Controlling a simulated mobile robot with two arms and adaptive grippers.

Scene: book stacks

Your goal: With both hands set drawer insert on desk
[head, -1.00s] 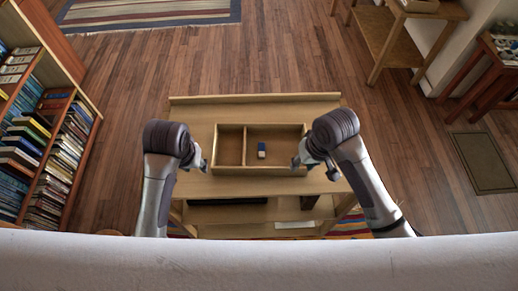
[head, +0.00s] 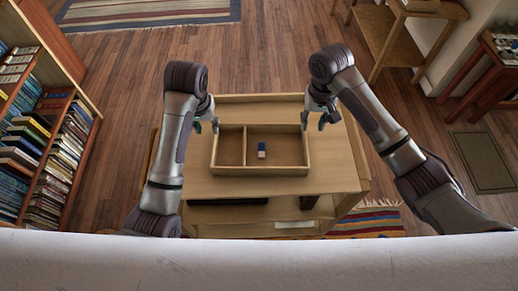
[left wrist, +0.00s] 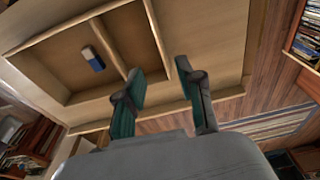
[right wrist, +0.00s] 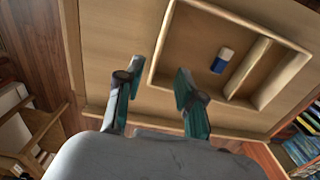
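The drawer insert (head: 260,170) is a shallow wooden tray with one divider, lying on the wooden desk (head: 330,180). A small blue and white block (head: 261,150) lies in its larger right compartment. My left gripper (head: 207,126) is open at the insert's far left corner; in the left wrist view its fingers (left wrist: 160,90) are apart, with the insert's wall (left wrist: 155,35) close by. My right gripper (head: 319,121) is open at the far right corner; in the right wrist view its fingers (right wrist: 155,85) are apart near the insert's wall (right wrist: 162,50). I cannot tell whether either touches it.
The desk has a raised back ledge (head: 260,98) and an open shelf below with a dark item (head: 228,202). A bookshelf (head: 55,130) stands at the left, and a wooden side table (head: 385,40) stands at the far right. Desk top is bare in front of the insert.

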